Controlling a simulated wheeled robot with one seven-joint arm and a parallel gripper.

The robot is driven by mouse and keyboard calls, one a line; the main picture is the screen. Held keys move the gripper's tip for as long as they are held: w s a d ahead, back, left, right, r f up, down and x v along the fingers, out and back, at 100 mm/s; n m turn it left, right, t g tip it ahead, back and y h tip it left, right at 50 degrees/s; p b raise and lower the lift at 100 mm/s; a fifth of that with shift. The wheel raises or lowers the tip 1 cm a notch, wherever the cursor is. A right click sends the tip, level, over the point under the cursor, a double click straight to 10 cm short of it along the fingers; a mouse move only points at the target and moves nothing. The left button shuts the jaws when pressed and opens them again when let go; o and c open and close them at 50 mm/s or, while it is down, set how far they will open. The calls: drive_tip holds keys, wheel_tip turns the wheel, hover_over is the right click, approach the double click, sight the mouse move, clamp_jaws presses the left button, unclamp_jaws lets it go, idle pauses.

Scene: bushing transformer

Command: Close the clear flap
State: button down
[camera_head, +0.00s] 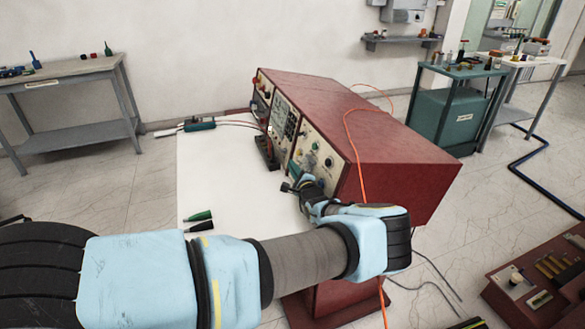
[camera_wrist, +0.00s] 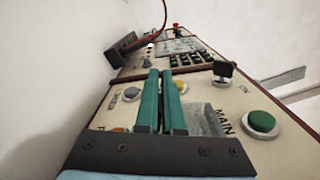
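The clear flap (camera_wrist: 205,118) appears as a greyish see-through piece by the MAIN label on the panel. It is just right of my gripper's fingers in the wrist view, and its exact angle is hard to tell. My gripper (camera_wrist: 160,73) has two green fingers side by side with almost no gap, and I see nothing held between them. It also shows in the head view (camera_head: 290,187), in front of the red console's near panel (camera_head: 318,160). I cannot tell whether a finger touches the flap. The flap cannot be made out in the head view.
A green button (camera_wrist: 262,122) and a black switch (camera_wrist: 224,70) stand out from the panel right of the fingers. A dark block with a red cable (camera_wrist: 122,48) lies ahead. The white tabletop (camera_head: 225,165) is mostly clear, with dark probes (camera_head: 199,216) at its near left.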

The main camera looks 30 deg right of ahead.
drive_tip(key=c, duration=1)
unclamp_jaws()
drive_tip(key=shift+c, duration=0.2)
drive_tip(key=shift+s, duration=0.1)
drive_tip(key=s+a+b, duration=0.1)
drive_tip(key=s+b, duration=0.2)
drive_tip(key=s, duration=0.7)
drive_tip(key=shift+s+a, duration=0.15)
drive_tip(key=shift+s, duration=0.1)
